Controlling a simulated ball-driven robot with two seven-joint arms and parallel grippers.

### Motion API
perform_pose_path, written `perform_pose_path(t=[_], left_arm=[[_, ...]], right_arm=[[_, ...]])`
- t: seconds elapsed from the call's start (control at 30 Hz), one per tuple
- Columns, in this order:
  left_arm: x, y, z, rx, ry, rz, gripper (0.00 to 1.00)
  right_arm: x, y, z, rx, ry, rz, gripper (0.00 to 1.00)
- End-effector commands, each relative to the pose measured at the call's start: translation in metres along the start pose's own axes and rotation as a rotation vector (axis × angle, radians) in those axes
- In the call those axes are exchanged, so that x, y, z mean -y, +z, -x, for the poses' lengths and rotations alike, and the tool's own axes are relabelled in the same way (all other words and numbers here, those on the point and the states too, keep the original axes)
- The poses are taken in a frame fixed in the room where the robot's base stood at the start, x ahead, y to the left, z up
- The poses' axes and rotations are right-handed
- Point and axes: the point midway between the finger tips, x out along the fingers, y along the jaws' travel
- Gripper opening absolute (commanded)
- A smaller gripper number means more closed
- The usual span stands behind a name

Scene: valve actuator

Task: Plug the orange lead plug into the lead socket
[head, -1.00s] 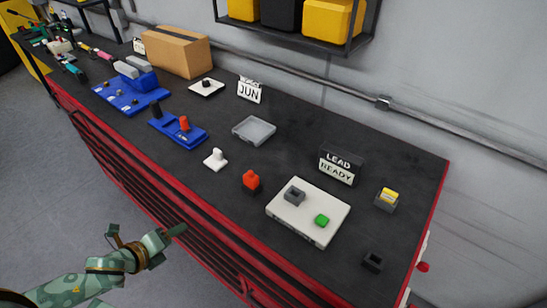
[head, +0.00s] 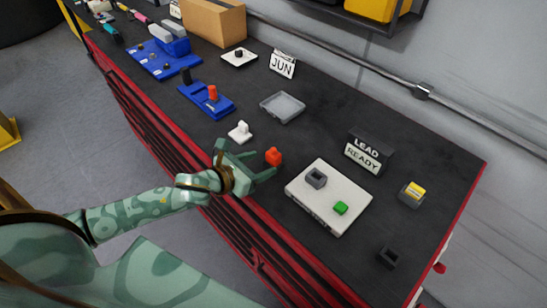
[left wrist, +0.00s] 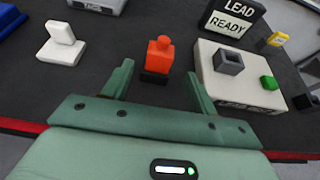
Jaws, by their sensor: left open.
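The orange lead plug (head: 273,156) stands upright in a dark holder on the bench, left of a white box. It also shows in the left wrist view (left wrist: 160,56), with its dark holder (left wrist: 154,78) below. My left gripper (head: 248,165) is open and empty, at the bench's front edge just left of the plug. In the left wrist view its two fingers (left wrist: 160,83) stand either side of the plug, apart from it. The grey lead socket (head: 316,177) sits on the white box (head: 335,222), with its opening up. My right gripper is not in view.
A green button (head: 341,208) is on the white box. A "LEAD READY" sign (head: 366,153) stands behind it. A white switch (head: 240,131), grey tray (head: 282,107), yellow-topped block (head: 412,193) and dark empty holder (head: 388,257) stand nearby on the bench.

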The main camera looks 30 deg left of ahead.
Motion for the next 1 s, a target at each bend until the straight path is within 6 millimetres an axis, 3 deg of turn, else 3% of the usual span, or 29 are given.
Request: perform_pose_path(t=[0.17,0.43,0.73,0.9,1.0], left_arm=[[0.000,0.002,-0.014,0.001,0.000,0.001,0.58],[-0.002,0.007,-0.055,0.001,0.000,0.003,0.58],[-0.002,0.006,-0.061,0.000,-0.001,0.000,0.58],[-0.002,0.006,-0.061,0.000,-0.001,0.000,0.11],[-0.002,0.007,-0.061,0.000,-0.001,0.000,0.09]], right_arm=[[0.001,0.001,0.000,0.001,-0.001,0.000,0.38],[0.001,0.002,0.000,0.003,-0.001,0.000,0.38],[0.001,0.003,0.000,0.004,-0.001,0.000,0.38],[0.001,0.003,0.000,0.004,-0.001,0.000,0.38],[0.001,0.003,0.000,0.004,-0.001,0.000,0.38]])
